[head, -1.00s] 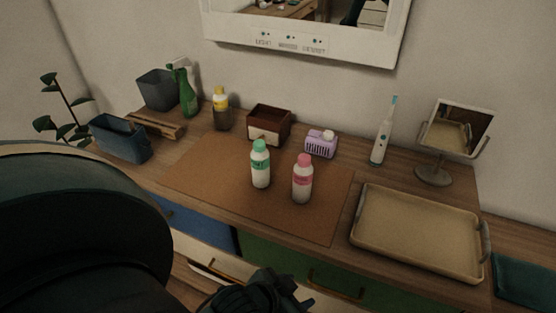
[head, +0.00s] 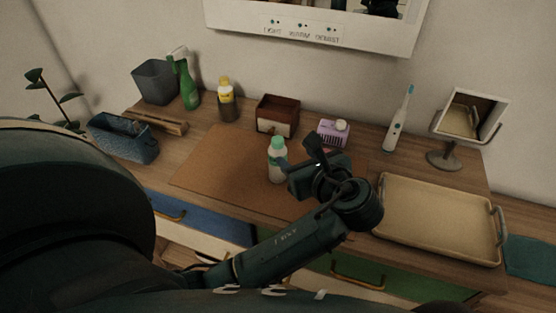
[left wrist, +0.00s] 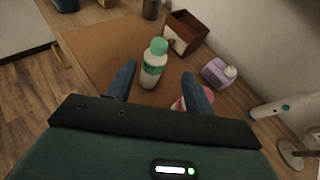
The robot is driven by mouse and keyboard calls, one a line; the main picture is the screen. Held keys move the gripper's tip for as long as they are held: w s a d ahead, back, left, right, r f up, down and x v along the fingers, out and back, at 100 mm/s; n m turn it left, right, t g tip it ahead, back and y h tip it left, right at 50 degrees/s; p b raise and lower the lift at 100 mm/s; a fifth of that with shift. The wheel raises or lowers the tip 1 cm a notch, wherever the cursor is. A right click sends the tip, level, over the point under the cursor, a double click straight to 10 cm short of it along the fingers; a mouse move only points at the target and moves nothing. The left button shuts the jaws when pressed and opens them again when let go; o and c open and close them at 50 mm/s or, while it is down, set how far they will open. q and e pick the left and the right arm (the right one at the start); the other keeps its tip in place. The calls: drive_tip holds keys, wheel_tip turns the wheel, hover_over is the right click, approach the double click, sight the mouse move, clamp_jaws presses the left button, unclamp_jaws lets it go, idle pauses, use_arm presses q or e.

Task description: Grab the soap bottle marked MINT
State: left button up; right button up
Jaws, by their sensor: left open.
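A white bottle with a mint-green cap and green label (head: 277,166) stands upright on the brown mat (head: 215,176). In the left wrist view the same bottle (left wrist: 153,66) stands just beyond and between my open fingers, its label too small to read. My left gripper (head: 299,158) is open and empty, just right of the bottle in the head view. The pink-capped bottle (left wrist: 180,103) shows only in part, beside my right-hand finger in the left wrist view; my gripper hides it in the head view. My right gripper is not in view.
A toothbrush (head: 398,122) and a mirror (head: 470,118) are at the right. A tan tray (head: 436,218) lies right of the mat.

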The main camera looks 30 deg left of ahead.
sight(275, 139)
use_arm(q)
drive_tip(key=x, duration=0.7)
drive_tip(key=shift+w+a+r, duration=0.2)
drive_tip(key=shift+w+a, duration=0.05)
drive_tip(key=shift+a, duration=0.25)
drive_tip(key=x, duration=0.5)
drive_tip(key=shift+f+p, duration=0.2)
drive_tip(key=shift+p, duration=0.1)
drive_tip(key=shift+c, duration=0.5)
clamp_jaws()
